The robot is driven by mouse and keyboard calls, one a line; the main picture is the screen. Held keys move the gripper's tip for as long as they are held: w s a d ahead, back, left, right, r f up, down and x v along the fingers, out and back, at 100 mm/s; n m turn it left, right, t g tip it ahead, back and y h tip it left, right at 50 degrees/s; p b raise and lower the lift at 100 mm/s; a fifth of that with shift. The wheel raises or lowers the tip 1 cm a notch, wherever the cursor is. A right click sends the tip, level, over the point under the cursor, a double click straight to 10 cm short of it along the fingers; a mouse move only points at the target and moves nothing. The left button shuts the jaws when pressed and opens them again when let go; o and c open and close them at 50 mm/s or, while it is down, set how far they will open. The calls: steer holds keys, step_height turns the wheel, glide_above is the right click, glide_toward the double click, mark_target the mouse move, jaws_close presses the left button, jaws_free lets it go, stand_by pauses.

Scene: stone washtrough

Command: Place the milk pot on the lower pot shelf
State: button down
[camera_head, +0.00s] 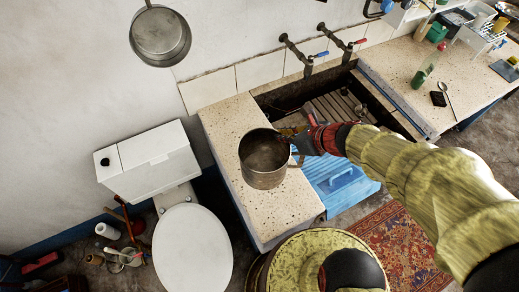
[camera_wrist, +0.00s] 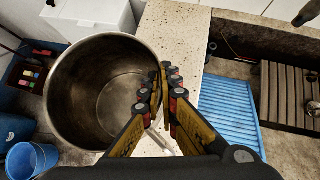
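The milk pot, a grey metal pot (camera_head: 263,160), is over the left end of the stone counter in the head view. In the wrist view the pot (camera_wrist: 100,92) fills the left side, open side facing me, and looks empty. My gripper (camera_head: 303,143) is at the pot's right side, by its handle. In the wrist view the fingers of my gripper (camera_wrist: 165,78) come close together at the pot's edge, shut on its handle side. The pot seems held above the counter. I cannot make out a lower pot shelf in either view.
Another pot (camera_head: 160,36) hangs on the wall. A toilet (camera_head: 192,250) stands left of the counter (camera_head: 222,125). The sink trough (camera_head: 340,105) with taps is behind, right of the counter; a blue ribbed panel (camera_wrist: 228,108) lies beside it. The counter's front end is bare.

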steer(key=w+a+f+n+b, duration=0.1)
steer(key=w+f+b, duration=0.4)
steer(key=w+f, duration=0.7)
steer(key=shift+w+a+f+n+g+y, duration=0.2)
steer(key=shift+a+f+n+g+y, duration=0.15)
steer(key=shift+a+f, duration=0.3)
steer(key=shift+f+b, duration=0.15)
steer(key=shift+b, duration=0.15)
steer(key=c, duration=2)
jaws_free()
steer(key=shift+c, duration=0.2)
